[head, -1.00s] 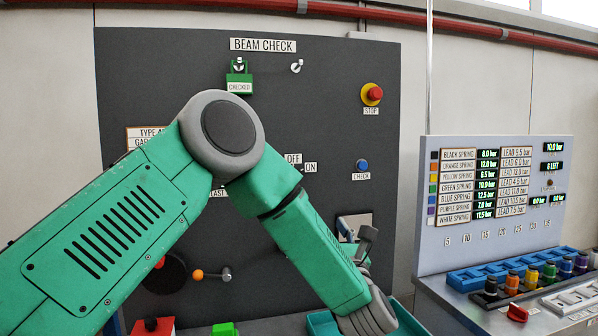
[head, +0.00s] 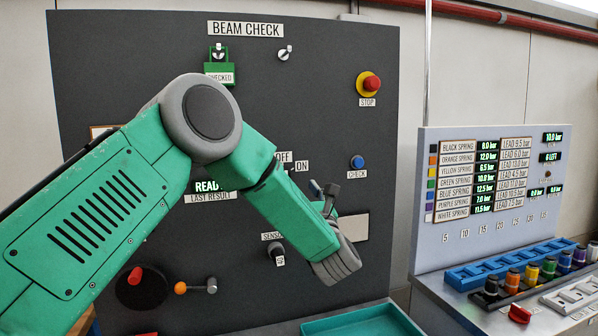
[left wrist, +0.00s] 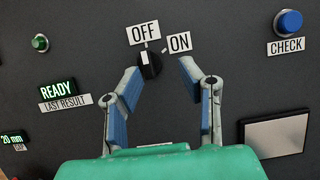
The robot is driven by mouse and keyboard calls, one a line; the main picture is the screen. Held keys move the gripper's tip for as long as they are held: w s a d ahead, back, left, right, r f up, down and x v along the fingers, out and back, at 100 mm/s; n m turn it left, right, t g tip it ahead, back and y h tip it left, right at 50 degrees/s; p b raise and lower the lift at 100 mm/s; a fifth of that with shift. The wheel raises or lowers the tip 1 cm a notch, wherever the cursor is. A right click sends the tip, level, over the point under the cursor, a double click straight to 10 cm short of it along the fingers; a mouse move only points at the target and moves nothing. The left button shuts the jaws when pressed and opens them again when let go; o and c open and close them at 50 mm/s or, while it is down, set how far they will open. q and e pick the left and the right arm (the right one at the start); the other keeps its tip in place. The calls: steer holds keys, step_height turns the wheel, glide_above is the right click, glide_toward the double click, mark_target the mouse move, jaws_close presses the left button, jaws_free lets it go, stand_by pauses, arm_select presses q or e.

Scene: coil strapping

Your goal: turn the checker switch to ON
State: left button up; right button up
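The checker switch (left wrist: 150,66) is a black rotary knob on the dark panel in the left wrist view. Its white mark points up toward the OFF label (left wrist: 143,33); the ON label (left wrist: 179,42) is to the upper right. My left gripper (left wrist: 159,69) is open and empty, with one fingertip left of the knob and the other to its right. I see no clear contact. In the head view my left gripper (head: 324,190) is in front of the panel, below the ON label (head: 302,166). The knob is hidden behind my arm there. My right gripper is not in view.
A blue CHECK button (head: 357,162) and a red STOP button (head: 371,83) are right of the switch on the panel. A green READY display (left wrist: 58,89) is at its left. A teal tray (head: 365,322) lies below. A spring rack (head: 497,275) stands at the right.

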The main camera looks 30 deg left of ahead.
arm_select(q)
steer(key=w+a+r+p, duration=0.1)
steer(key=w+a, duration=0.2)
steer(key=a, duration=0.2)
steer(key=shift+a+r, duration=0.2)
steer(key=shift+a, duration=0.15)
steer(key=shift+d+r, duration=0.1)
steer(key=shift+d, duration=0.1)
steer(key=c, duration=0.5)
steer(key=shift+s+a, duration=0.2)
steer(key=shift+s, duration=0.05)
jaws_close()
steer(key=shift+w+a+f, duration=0.1)
steer(key=shift+a+f, duration=0.15)
steer(key=shift+a, duration=0.3)
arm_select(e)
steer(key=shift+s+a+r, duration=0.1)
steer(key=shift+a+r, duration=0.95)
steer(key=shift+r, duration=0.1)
